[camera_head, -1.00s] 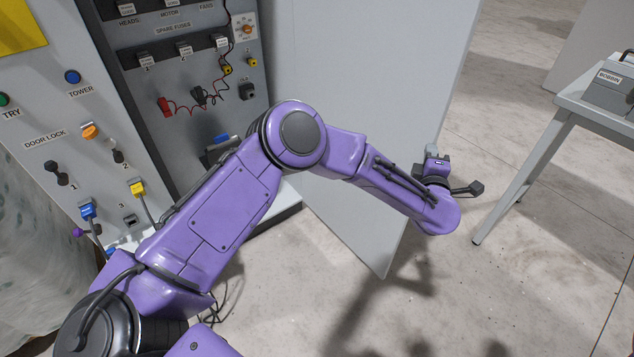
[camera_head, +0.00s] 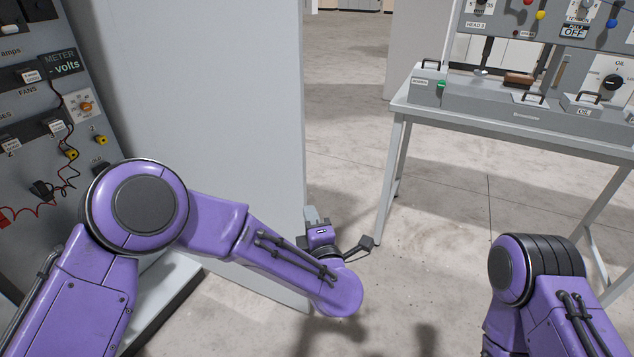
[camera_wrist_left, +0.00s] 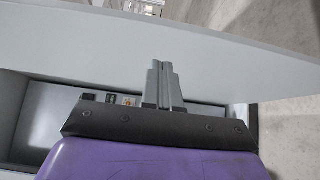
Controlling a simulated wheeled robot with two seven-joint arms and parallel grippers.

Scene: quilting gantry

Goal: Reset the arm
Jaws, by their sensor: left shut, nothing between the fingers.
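My left arm (camera_head: 225,230) is purple and reaches from the lower left of the head view, bent at a round elbow. My left gripper (camera_head: 311,212) is at its end, in front of the edge of a grey cabinet door. In the left wrist view the grey fingers (camera_wrist_left: 164,78) are together with nothing between them, and the door fills the view beyond them. My right arm (camera_head: 545,290) shows at the lower right; its gripper is outside the picture.
The open grey door (camera_head: 215,110) stands beside the control cabinet (camera_head: 35,110), which has switches and red and black leads. A grey table (camera_head: 540,135) at the right carries boxes and a switch panel (camera_head: 560,30). Bare floor (camera_head: 430,230) lies between door and table.

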